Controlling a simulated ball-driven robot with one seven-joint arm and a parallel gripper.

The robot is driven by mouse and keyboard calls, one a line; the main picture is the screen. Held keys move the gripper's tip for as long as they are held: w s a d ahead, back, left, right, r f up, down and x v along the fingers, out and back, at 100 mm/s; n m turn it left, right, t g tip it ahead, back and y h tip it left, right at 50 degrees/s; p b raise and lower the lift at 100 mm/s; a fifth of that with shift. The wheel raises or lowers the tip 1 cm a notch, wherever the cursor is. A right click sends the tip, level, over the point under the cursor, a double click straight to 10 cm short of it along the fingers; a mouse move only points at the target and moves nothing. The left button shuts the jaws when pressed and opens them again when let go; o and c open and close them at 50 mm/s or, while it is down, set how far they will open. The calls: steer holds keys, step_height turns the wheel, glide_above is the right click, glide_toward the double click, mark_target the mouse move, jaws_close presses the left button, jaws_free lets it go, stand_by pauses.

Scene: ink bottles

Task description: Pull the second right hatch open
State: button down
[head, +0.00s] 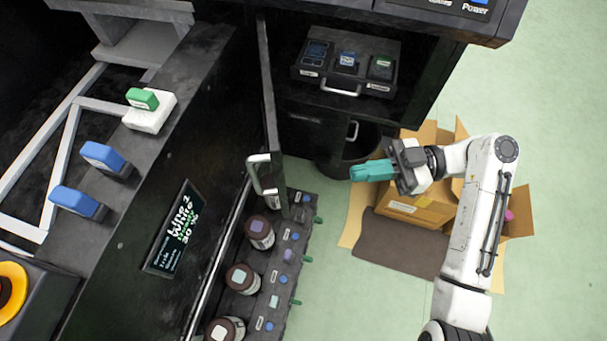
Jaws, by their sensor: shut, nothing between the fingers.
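A dark hatch panel (268,95) on the black machine shows nearly edge-on and stands swung out. A pale bar handle (263,177) is near its lower end. To its right is an open compartment holding a dark tray (302,72) with a front handle. I cannot tell which of the machine's hatches counts as the second right one. My gripper (356,172), with teal fingers, is shut and empty. It is to the right of the panel's handle, clearly apart from it.
Ink bottles with dark caps (259,232) stand in a row beside a strip (290,250) of small coloured buttons and green pegs. An open cardboard box (425,208) and a dark bin (362,145) are near my arm. Green floor (555,110) is free on the right.

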steer(key=s+a+p, duration=0.1)
steer(key=a, duration=1)
steer(key=shift+s+a, duration=0.2)
steer(key=shift+s, duration=0.1)
steer(key=s+a+m+t+b, duration=0.1)
steer(key=a+t+b, duration=0.1)
steer(key=a, duration=0.8)
steer(key=shift+s+d, duration=0.1)
steer(key=shift+s, duration=0.05)
